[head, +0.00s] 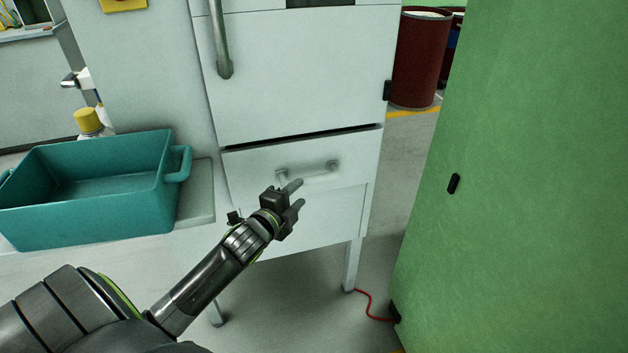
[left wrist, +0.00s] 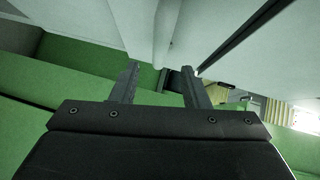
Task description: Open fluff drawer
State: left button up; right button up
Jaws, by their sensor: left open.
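The drawer (head: 260,174) is a white front low on a white cabinet, below a larger door with a long vertical handle. Its grey horizontal handle (head: 307,170) is on its upper part. A dark gap runs along the drawer's top edge. My left gripper (head: 297,193) is in front of the drawer, just below the handle's left end in the head view. In the left wrist view its two fingers (left wrist: 160,88) are spread apart, with a pale bar-like shape (left wrist: 166,35) beyond them. I cannot tell whether it touches the handle. My right gripper is not in view.
A teal bin (head: 85,205) stands on a ledge at the left, with a yellow-capped bottle (head: 90,122) behind it. A large green panel (head: 520,200) fills the right side. Dark red barrels (head: 420,58) stand behind. A red cable (head: 367,303) lies on the floor.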

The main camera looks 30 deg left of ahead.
aim_at(310, 183)
pick_arm(q)
jog(key=w, duration=0.5)
jog(key=w+f, duration=0.1)
jog(key=w, duration=0.2)
jog(key=shift+w+a+f+b, duration=0.1)
jog(key=shift+w+a+b, duration=0.2)
grip_shut()
